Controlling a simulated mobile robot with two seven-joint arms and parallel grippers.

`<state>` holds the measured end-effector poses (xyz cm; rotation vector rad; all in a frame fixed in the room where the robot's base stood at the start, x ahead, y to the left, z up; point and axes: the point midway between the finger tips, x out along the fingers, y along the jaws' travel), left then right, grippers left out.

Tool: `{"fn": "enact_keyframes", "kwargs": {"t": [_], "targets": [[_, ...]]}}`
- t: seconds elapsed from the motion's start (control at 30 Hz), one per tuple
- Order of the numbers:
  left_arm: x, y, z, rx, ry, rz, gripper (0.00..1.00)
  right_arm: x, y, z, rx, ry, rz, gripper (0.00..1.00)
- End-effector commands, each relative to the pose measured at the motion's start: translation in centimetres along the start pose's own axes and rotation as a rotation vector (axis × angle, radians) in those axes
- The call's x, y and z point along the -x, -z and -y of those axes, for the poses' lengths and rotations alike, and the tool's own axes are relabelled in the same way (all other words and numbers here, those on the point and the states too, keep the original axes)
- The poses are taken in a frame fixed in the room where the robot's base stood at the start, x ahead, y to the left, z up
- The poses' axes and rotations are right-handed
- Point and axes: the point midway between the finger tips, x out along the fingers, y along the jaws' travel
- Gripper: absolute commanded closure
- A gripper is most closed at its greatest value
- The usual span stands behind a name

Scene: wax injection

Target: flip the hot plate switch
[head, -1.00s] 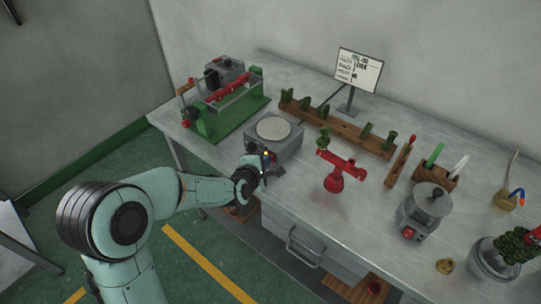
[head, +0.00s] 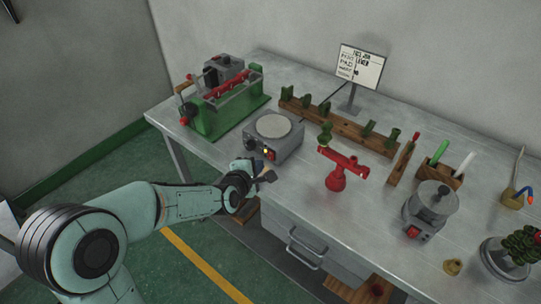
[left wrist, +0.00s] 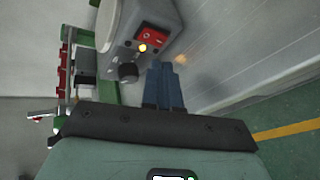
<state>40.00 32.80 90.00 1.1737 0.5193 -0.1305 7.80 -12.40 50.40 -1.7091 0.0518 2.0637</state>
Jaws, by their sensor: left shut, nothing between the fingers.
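The hot plate (head: 283,147) is a grey box with a round pale top plate, near the table's front edge. Its front carries a red switch (head: 271,154), a small glowing yellow light and a dark knob (head: 249,144). In the left wrist view the switch (left wrist: 152,34), light (left wrist: 143,48) and knob (left wrist: 128,72) all show clearly. My left gripper (head: 269,176) is shut and empty, just in front of and below the switch, apart from it. In the left wrist view its blue-grey fingers (left wrist: 165,72) point toward the hot plate's front. My right gripper is out of view.
A green machine (head: 216,118) with a red roller stands left of the hot plate. A red stand (head: 337,179) stands to the right, and a wooden rack (head: 350,130) behind. A grey pot (head: 431,205) is farther right. Bare table lies in front of the hot plate.

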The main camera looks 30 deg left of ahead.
Motion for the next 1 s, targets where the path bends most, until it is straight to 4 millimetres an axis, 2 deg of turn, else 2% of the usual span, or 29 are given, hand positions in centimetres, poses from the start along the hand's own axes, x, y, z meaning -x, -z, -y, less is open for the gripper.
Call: {"fn": "enact_keyframes", "kwargs": {"t": [0.1, 0.37, 0.9, 1.0], "targets": [[0.9, 0.7, 0.8, -0.001, -0.001, 0.000, 1.00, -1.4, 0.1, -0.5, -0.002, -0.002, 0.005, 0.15], [2.5, 1.4, 1.6, 0.000, 0.000, 0.000, 1.00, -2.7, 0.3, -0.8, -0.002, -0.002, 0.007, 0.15], [2.6, 1.4, 1.6, 0.000, 0.001, 0.000, 1.00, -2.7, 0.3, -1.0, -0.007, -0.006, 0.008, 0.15], [3.0, 1.2, 1.0, 0.001, -0.001, 0.001, 1.00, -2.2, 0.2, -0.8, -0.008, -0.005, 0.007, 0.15]]}}
